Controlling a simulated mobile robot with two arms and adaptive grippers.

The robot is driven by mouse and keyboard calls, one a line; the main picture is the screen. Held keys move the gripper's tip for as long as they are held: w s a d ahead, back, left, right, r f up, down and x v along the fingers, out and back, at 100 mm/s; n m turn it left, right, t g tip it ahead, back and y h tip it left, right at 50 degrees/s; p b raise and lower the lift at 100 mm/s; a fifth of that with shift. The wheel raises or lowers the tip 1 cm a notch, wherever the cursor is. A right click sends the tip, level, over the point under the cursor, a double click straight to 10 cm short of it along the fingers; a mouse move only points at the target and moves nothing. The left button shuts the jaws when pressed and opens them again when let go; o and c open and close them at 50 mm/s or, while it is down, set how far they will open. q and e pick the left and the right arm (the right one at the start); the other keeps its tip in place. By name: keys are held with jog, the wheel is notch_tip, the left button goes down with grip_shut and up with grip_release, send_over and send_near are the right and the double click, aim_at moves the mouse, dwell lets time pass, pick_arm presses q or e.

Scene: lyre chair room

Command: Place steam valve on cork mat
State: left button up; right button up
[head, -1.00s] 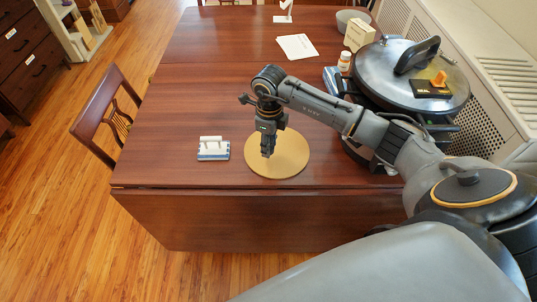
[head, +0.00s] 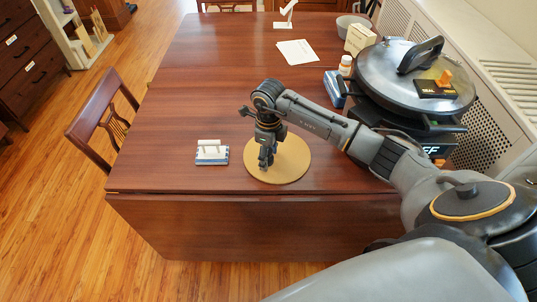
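The round tan cork mat (head: 292,168) lies on the table near its front edge. My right gripper (head: 266,163) points down over the left half of the mat, close to its surface. Its dark fingers are small here, so I cannot tell whether they are open or hold anything. An orange knob on a black plate, which looks like the steam valve (head: 443,79), sits on the lid of the large cooker (head: 400,85) at the right. My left gripper is out of view.
A small white and blue stand (head: 212,153) is left of the mat. Papers (head: 297,52), an orange-capped bottle (head: 345,66), a cream box (head: 360,38) and a grey bowl (head: 350,21) are farther back. The table's left middle is clear. A wooden chair (head: 102,120) stands at the left.

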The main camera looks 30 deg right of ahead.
jog(key=shift+r, duration=0.1)
jog(key=shift+r, duration=0.25)
notch_tip(320, 180, up, 12)
jog(key=b, duration=0.1)
jog(key=shift+f, duration=0.15)
